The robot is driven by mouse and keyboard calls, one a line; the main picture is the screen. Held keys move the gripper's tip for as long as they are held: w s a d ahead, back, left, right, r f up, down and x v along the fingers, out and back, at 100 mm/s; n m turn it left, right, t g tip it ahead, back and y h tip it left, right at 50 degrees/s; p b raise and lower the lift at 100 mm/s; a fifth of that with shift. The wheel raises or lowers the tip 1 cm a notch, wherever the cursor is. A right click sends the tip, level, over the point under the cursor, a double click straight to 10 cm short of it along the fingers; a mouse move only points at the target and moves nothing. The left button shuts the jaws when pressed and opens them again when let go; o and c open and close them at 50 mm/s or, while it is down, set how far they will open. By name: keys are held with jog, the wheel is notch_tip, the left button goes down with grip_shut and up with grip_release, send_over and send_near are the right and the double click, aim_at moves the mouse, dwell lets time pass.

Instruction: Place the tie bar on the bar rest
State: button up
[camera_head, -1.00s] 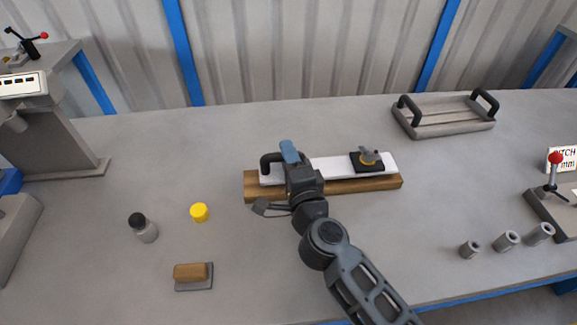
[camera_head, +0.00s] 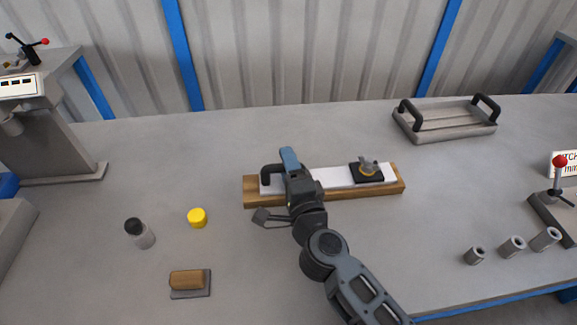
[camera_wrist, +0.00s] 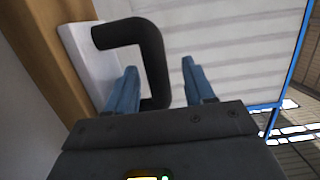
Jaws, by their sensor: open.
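The tie bar appears to be the long white bar (camera_head: 334,178), with a black handle (camera_head: 270,174) at its left end and a black block with a grey knob (camera_head: 367,172) near its right end. It lies lengthwise along a brown wooden block (camera_head: 345,194), which looks like the bar rest. My gripper (camera_head: 289,160) is at the bar's left end by the handle. In the wrist view, its blue fingers (camera_wrist: 160,88) are open, with the black handle (camera_wrist: 153,62) between them. The white bar (camera_wrist: 88,45) and wood (camera_wrist: 45,30) show at upper left. My gripper hides part of the bar.
A grey tray with two black handles (camera_head: 446,124) stands back right. A yellow cap (camera_head: 197,217), a grey bottle (camera_head: 140,233) and a brown-topped block (camera_head: 188,281) are at front left. Several grey sleeves (camera_head: 512,246) and a red-knobbed lever (camera_head: 559,170) are at right.

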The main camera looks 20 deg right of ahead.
jog(key=shift+r, duration=0.15)
jog(key=s, duration=0.4)
jog(key=s+a, duration=0.1)
jog(key=s, duration=0.7)
jog(key=shift+a, duration=0.35)
jog(key=s+d+n, duration=0.1)
jog(key=s, duration=0.1)
jog(key=s+d+n, duration=0.1)
jog(key=s+n, duration=0.1)
jog(key=s, duration=0.1)
jog(key=s+d+n, duration=0.1)
jog(key=s, duration=0.2)
jog(key=shift+s+d+r, duration=0.2)
jog(key=shift+s+r, duration=0.05)
jog(key=shift+r, duration=0.1)
jog(key=s+r+n+g+y, duration=0.1)
jog(key=s+r+n, duration=0.2)
jog(key=s+n, duration=0.4)
jog(key=s+r+n+g+y, duration=0.1)
jog(key=s+r+n+g, duration=0.1)
jog(key=s+n, duration=0.6)
jog(key=s+r, duration=0.1)
jog(key=s, duration=0.5)
jog(key=shift+s+d+n+y, duration=0.3)
jog(key=shift+r, duration=0.1)
